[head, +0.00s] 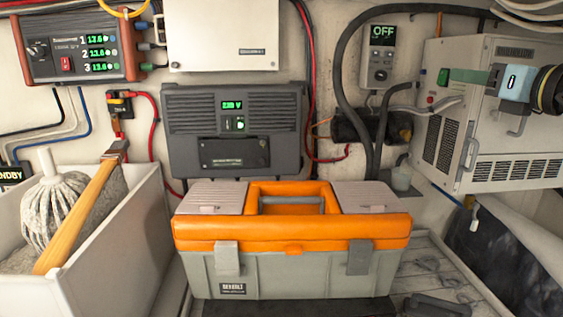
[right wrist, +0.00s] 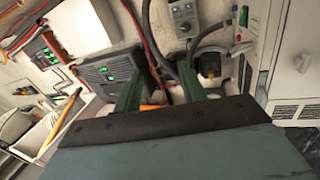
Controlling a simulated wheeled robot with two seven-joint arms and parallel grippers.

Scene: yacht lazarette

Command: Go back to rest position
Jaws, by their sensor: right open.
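My right gripper (head: 446,77) shows at the upper right of the head view, in front of the white cabinet. Its body is pale blue and its green fingers point left. In the right wrist view its two green fingers (right wrist: 160,88) stand apart with nothing held between them. The gripper is raised above and to the right of the orange and grey toolbox (head: 290,232). My left gripper is not in view.
A white open bin (head: 115,255) at the left holds a wooden-handled tool (head: 85,205) and a rope-like bundle (head: 52,212). The white cabinet (head: 505,172) stands at the right. A charger unit (head: 232,130), a small OFF panel (head: 380,58) and hanging cables line the wall.

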